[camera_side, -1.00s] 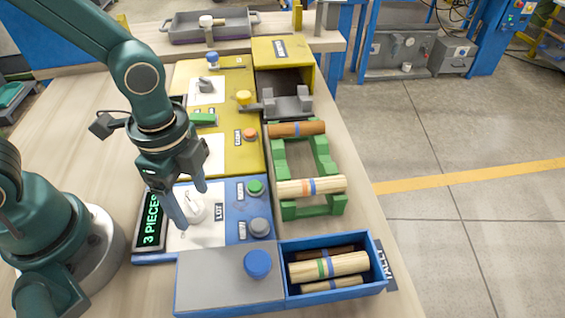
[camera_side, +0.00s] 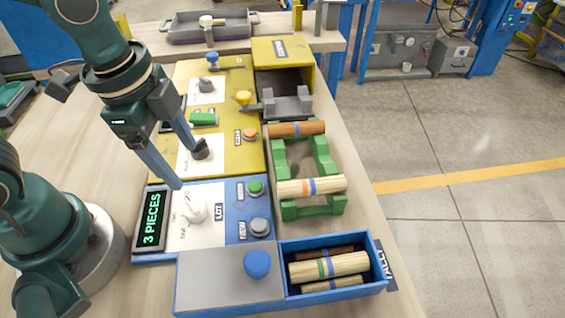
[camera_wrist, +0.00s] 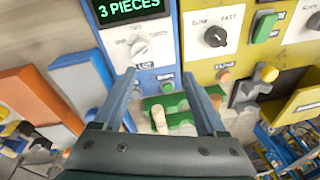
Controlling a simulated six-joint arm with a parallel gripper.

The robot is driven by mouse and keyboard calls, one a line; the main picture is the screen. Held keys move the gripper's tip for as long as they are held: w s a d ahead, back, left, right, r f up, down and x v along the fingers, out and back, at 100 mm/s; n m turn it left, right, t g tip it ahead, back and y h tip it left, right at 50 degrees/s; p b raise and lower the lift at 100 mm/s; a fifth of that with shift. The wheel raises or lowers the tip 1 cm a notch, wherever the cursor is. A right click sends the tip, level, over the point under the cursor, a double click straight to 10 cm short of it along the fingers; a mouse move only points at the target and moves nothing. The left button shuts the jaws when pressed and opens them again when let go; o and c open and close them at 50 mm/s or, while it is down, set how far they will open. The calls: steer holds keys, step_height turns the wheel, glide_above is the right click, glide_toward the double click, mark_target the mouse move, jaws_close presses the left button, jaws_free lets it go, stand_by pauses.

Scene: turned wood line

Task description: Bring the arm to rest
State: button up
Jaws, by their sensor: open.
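My gripper (camera_side: 186,165) is open and empty. In the side view it hangs above the left edge of the blue and yellow control panels, its two fingers apart and pointing down to the right. In the wrist view the open fingers (camera_wrist: 172,90) reach up across the picture, with the green rack (camera_wrist: 180,110) and a pale turned piece (camera_wrist: 159,120) seen between them below. The blue panel (camera_side: 240,218) carries a white lot knob (camera_side: 195,212) and a display (camera_side: 151,222) reading "3 PIECES". I cannot tell the gripper's exact height over the panels.
The green rack (camera_side: 328,166) holds a brown piece (camera_side: 296,129) and a pale banded piece (camera_side: 311,186). A blue tally box (camera_side: 381,262) with several pieces stands in front. A grey tray (camera_side: 190,38) stands at the back. The yellow panel (camera_side: 240,153) has knobs and levers.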

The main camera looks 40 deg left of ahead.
steer(key=s+a+r+n+t, duration=0.2)
steer(key=a+r+n+t, duration=0.1)
steer(key=n, duration=0.8)
step_height(320, 180, up, 2)
steer(key=shift+s+a+r+n+t, duration=0.2)
steer(key=shift+s+a+n+t, duration=0.15)
steer(key=shift+a, duration=0.2)
